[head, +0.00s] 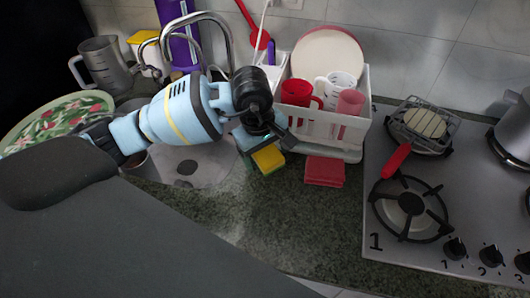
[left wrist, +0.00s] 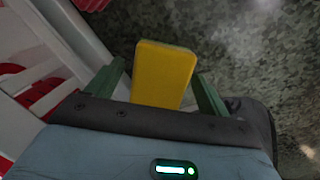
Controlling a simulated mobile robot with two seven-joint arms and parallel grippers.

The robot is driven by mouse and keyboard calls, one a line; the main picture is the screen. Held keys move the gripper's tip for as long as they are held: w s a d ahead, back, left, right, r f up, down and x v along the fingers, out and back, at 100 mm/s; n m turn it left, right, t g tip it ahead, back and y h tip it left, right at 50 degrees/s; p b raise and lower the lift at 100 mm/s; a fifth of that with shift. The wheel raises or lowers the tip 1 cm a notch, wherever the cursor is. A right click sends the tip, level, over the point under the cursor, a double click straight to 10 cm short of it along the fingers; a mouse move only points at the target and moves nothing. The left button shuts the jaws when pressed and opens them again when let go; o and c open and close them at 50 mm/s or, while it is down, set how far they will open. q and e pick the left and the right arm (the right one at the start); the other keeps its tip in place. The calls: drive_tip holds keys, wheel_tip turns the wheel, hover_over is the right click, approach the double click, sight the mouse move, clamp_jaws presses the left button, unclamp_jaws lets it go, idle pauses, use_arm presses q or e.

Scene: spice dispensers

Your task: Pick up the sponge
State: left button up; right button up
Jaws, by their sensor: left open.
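A yellow sponge (head: 268,158) with a thin green layer is at the front left of the white dish rack, over the dark counter. My left gripper (head: 258,147) reaches it from the upper left. In the left wrist view the sponge (left wrist: 163,75) lies between the two green fingers of the gripper (left wrist: 157,88). The fingers are open, with a visible gap on each side of it. Its lower end is hidden by the gripper body. I cannot tell whether it rests on the counter. My right gripper is not in view.
The white dish rack (head: 330,125) holds cups and a plate close beside the gripper. A red block (head: 325,171) lies in front of it. The sink (head: 190,172) is left, the gas stove (head: 440,200) right. The front counter (head: 270,220) is clear.

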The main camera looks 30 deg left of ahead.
use_arm(q)
drive_tip(key=c, duration=1.1)
drive_tip(key=shift+r, duration=0.15)
